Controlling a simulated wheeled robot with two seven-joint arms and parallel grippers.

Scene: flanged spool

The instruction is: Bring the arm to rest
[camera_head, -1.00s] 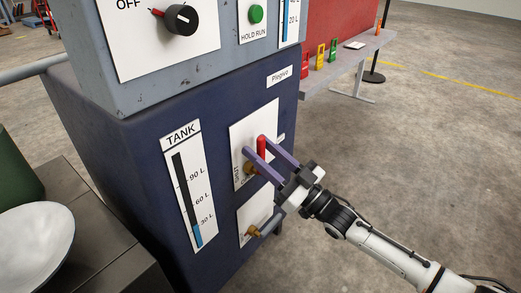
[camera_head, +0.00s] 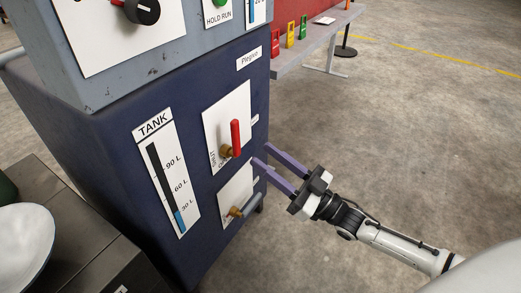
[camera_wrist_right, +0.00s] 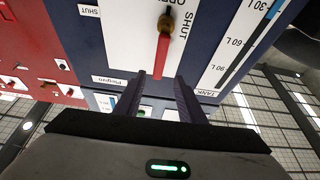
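My right gripper (camera_head: 262,155) is open and empty, just right of the machine's front panel. A red lever (camera_head: 236,138) on a brass valve (camera_head: 226,152) points up on a white plate, left of the fingertips and clear of them. In the right wrist view the red lever (camera_wrist_right: 162,55) shows beyond the two parted fingers (camera_wrist_right: 160,85), with free space around it. A second valve with a grey handle (camera_head: 252,204) sits on the lower plate. My left gripper is not in view.
The dark blue machine (camera_head: 110,150) carries a tank gauge (camera_head: 165,185) with a low blue level near 30 L. A dark bench with a white bowl (camera_head: 22,245) stands at left. A grey table (camera_head: 318,45) with small coloured items is behind. Floor at right is clear.

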